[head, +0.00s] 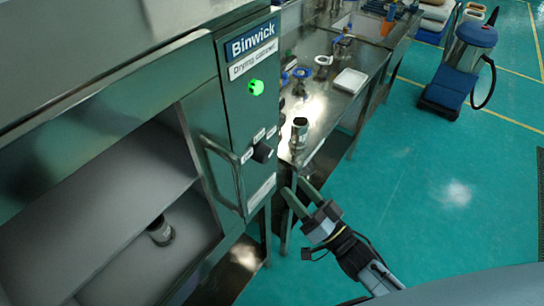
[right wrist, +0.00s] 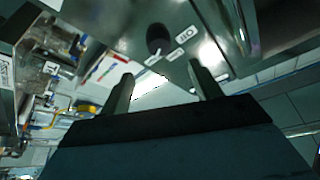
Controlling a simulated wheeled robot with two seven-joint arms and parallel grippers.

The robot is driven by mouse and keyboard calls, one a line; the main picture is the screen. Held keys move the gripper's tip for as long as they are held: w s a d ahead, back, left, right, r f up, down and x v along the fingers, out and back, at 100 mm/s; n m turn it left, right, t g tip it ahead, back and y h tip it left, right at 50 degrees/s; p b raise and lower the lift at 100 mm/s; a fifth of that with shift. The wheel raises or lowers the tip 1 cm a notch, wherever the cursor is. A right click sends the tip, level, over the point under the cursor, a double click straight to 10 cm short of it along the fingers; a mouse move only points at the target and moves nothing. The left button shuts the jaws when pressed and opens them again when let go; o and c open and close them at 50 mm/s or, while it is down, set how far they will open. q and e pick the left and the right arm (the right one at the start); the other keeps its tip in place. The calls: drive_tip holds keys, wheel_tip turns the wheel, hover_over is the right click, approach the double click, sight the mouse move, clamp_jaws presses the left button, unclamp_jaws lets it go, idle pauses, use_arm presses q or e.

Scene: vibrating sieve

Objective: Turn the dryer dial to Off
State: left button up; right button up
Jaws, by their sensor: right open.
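The dryer is a dark green cabinet (head: 232,120) labelled "Binwick Drying cabinet" at the left of the head view. Its black round dial (head: 262,153) sits low on the front panel with small white labels around it. A green lamp (head: 256,87) glows above it. My right gripper (head: 293,185) is open and empty, below and right of the dial. In the right wrist view the dial (right wrist: 158,38) shows just beyond and between the open fingertips (right wrist: 160,71), apart from them. Which label the dial points to cannot be told. My left gripper is not in view.
A handle bar (head: 222,172) stands out left of the dial. The open cabinet shelf (head: 110,215) holds a small dark jar (head: 160,231). A steel bench (head: 318,115) with a cup (head: 299,130) and a white tray (head: 350,81) stands behind.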

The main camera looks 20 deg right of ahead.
sight(268, 157)
drive_tip(key=p+x, duration=0.1)
drive_tip(key=x, duration=0.8)
drive_tip(key=shift+w+a+r, duration=0.15)
drive_tip(key=shift+w, duration=0.15)
drive_tip(key=shift+c, duration=0.2)
drive_tip(key=c, duration=0.9)
